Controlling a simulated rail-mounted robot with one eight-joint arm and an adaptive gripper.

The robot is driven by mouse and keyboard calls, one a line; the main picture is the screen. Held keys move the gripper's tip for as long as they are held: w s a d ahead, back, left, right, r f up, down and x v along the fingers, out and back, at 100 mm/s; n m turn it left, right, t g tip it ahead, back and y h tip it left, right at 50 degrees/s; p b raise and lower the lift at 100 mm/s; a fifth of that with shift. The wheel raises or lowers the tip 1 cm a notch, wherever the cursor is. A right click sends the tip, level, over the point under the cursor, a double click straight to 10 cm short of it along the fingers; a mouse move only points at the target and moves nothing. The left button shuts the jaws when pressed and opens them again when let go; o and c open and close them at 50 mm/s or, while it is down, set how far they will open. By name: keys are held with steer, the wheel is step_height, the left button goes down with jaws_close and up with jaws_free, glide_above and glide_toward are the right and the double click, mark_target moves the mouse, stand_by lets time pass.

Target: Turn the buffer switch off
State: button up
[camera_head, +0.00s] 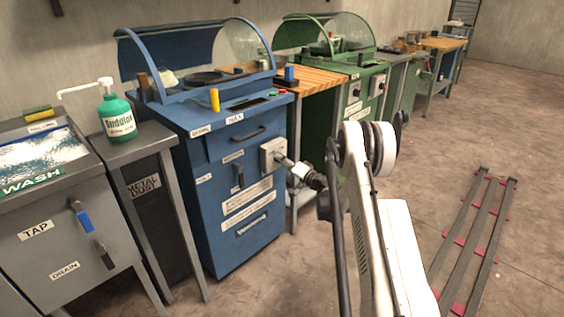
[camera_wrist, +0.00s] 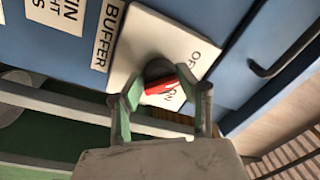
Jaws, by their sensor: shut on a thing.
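The buffer switch is a pale square plate on the front of the blue machine (camera_head: 230,185), with a dark round knob and a red handle (camera_wrist: 158,87). Its plate (camera_wrist: 128,50) shows in the wrist view beside a BUFFER label (camera_wrist: 107,35). OFF is printed toward the plate's upper right and ON close beside the red handle. In the head view the switch plate (camera_head: 268,156) faces right. My gripper (camera_head: 285,161) reaches it from the right. In the wrist view its two fingers (camera_wrist: 160,80) are around the knob, one on each side, shut on it.
A green machine (camera_head: 350,110) and a wooden-topped bench (camera_head: 308,80) stand behind. A wash sink (camera_head: 60,200) is at the left. A rail track (camera_head: 475,235) lies on the otherwise open floor at right.

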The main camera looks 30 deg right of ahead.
steer(key=o, duration=1.1)
steer(key=shift+o, duration=0.2)
steer(key=shift+s, duration=0.1)
steer(key=v, duration=1.1)
steer(key=shift+s, duration=0.4)
steer(key=shift+d, duration=0.15)
